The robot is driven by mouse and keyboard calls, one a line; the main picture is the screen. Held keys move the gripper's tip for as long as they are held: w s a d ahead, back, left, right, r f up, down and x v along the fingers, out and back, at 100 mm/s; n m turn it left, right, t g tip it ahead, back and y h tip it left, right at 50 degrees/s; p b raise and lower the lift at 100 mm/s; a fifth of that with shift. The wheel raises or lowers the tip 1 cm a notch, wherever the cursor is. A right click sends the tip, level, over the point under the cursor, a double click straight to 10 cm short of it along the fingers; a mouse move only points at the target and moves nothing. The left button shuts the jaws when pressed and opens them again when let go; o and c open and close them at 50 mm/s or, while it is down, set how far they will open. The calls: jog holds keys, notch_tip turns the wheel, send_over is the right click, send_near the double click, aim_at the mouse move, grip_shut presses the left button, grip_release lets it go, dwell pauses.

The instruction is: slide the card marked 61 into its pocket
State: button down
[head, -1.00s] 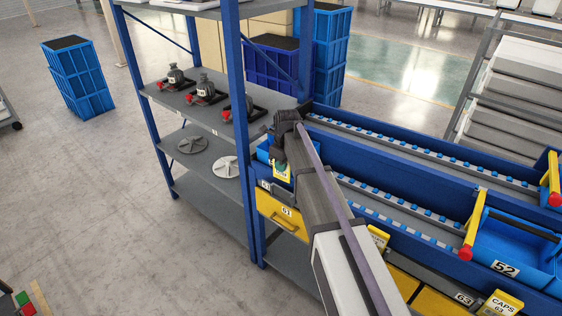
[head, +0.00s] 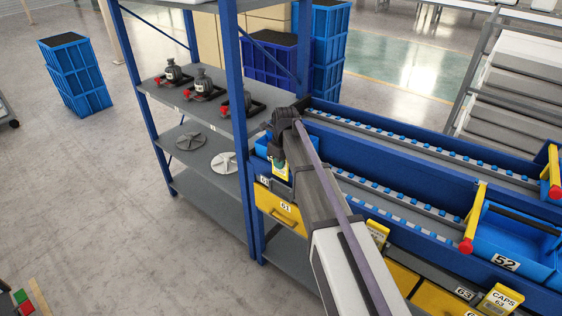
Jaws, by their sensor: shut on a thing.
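My gripper (head: 279,157) is at the left end of the blue flow rack, seen from behind along my arm. It is shut on a small yellow and white card (head: 280,172), which hangs below it at the front of the left lane. The card's number is too small to read. A label on the grey rail (head: 264,181) just left of the card appears to read 61. The yellow drawer marked 61 (head: 285,206) is below. The pocket itself cannot be made out behind the card and my arm, so I cannot tell whether the card touches it.
A blue bin (head: 262,146) sits behind my gripper. The blue-posted shelf (head: 238,110) stands close on the left. Rightward along the rail are a yellow card (head: 378,233), a CAPS 63 card (head: 498,300) and bin 52 (head: 508,250). Open floor lies at left.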

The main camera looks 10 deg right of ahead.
jog(key=shift+f+b, duration=4.05)
jog(key=shift+f, duration=0.3)
jog(key=c, duration=1)
grip_release()
jog(key=shift+c, duration=0.2)
jog(key=shift+r, duration=0.15)
jog(key=r+p, duration=0.7)
jog(key=s+r+p, duration=0.1)
jog(key=r+p, duration=0.3)
jog(key=shift+d, duration=0.35)
notch_tip(320, 180, up, 7)
jog(key=p, duration=0.7)
jog(key=shift+w+f, duration=0.1)
jog(key=shift+f, duration=0.1)
